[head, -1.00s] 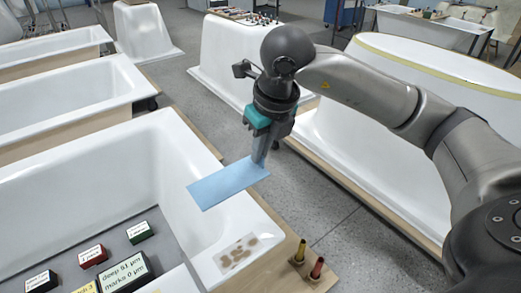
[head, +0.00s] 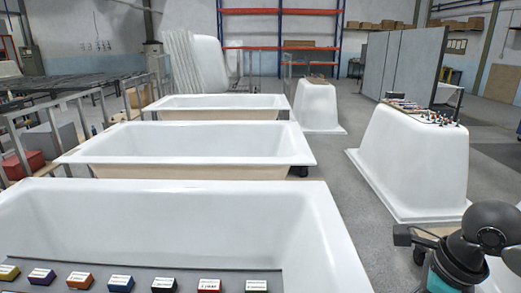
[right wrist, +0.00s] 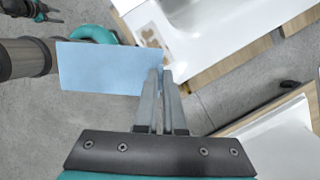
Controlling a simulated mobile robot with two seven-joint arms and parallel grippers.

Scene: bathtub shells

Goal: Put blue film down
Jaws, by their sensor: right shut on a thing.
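The blue film (right wrist: 108,68) is a flat light-blue sheet in the right wrist view. My right gripper (right wrist: 161,78) is shut on its right end, and the sheet sticks out to the left, above the floor. In the head view only the wrist of my right arm shows at the lower right corner; its fingers and the film are out of frame.
The nearest white bathtub (head: 170,205) holds a grey board (head: 140,278) with several small labelled blocks. Its rim shows a brown-spotted patch (right wrist: 152,37) in the right wrist view. An upturned shell (head: 415,155) stands at the right. Grey floor lies between.

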